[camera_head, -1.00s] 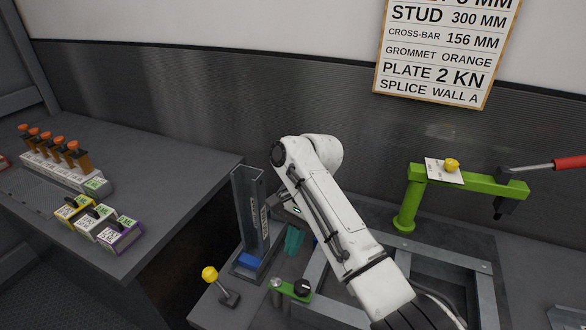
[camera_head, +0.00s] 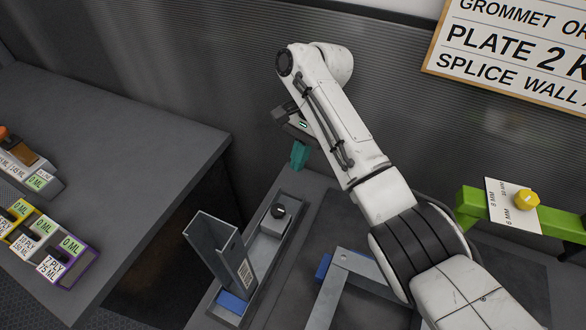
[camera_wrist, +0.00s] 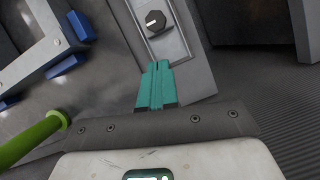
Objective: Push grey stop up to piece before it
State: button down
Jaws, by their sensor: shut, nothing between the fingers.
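The grey stop (camera_head: 272,219) is a grey block with a black hexagonal knob, in a shallow grey track (camera_head: 287,201). It also shows in the wrist view (camera_wrist: 174,43), just beyond my fingertips. A tall grey channel-shaped piece (camera_head: 215,254) stands at the near end of the track, with a blue block (camera_head: 233,302) at its foot. A stretch of track separates the stop from this piece. My gripper (camera_head: 298,157) has teal fingers, shut and empty. It is above the far end of the track, on the stop's far side; I cannot tell whether it touches.
A grey frame with blue blocks (camera_head: 323,267) lies right of the track. A green arm (camera_head: 468,207) with a yellow knob (camera_head: 527,199) stands farther right. A side bench (camera_head: 120,140) with labelled boxes (camera_head: 68,255) is at left, across a dark gap. The ribbed wall is behind.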

send_near(276, 220)
jog(key=f, duration=0.1)
jog(key=w+f, duration=0.1)
jog(key=f, duration=0.2)
jog(key=shift+w+d, duration=0.25)
jog(key=shift+w, duration=0.15)
